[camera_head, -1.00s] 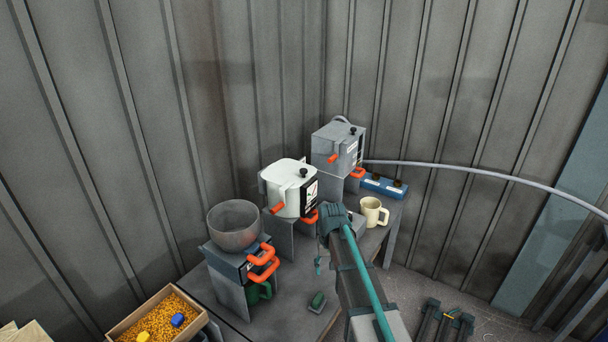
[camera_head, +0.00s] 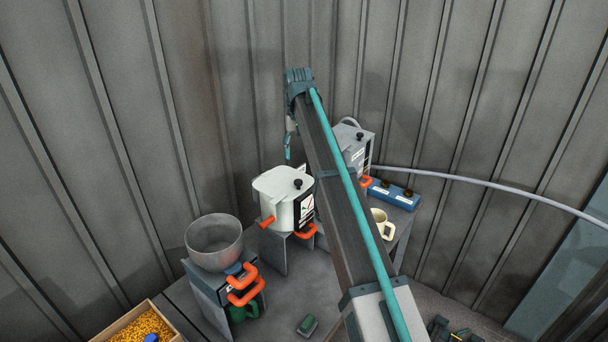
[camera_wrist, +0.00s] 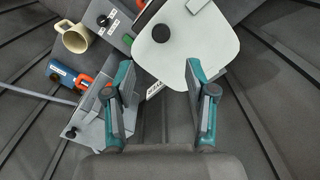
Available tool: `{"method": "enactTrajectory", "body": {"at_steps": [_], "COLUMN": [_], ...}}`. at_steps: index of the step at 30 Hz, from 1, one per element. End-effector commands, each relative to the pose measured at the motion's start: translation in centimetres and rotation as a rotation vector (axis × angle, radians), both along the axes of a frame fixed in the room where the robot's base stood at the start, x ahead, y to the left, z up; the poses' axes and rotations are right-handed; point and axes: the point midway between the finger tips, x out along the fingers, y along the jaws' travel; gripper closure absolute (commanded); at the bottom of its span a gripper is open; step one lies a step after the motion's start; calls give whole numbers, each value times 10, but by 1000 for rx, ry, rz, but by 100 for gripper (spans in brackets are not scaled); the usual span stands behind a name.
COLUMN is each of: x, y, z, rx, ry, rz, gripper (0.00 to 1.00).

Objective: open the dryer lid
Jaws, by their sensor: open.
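A white machine (camera_head: 277,197) with a rounded flat lid, a black knob and orange handles stands on a grey stand. Its white lid (camera_wrist: 205,45) and black knob (camera_wrist: 161,33) fill the top of the wrist view. A grey box machine (camera_head: 355,150) with a black knob stands behind it to the right, partly hidden by my arm. It also shows at the left in the wrist view (camera_wrist: 84,122). I cannot tell which of the two is the dryer. My gripper (camera_head: 288,152) is open and empty, pointing down above and behind the white lid, apart from it; its fingers (camera_wrist: 158,78) show below the lid.
A blue switch box (camera_head: 393,193) and a cream mug (camera_head: 382,224) stand at the right. A hose (camera_head: 470,177) runs right from the grey machine. A grey bowl (camera_head: 214,243) on another machine stands front left. Corrugated walls stand close behind the machines.

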Motion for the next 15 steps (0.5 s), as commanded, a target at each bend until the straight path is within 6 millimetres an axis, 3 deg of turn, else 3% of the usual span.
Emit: {"method": "enactTrajectory", "body": {"at_steps": [15], "x": [-2], "y": [-1], "z": [-78], "rx": [0], "ry": [1], "rz": [0], "gripper": [44]}}
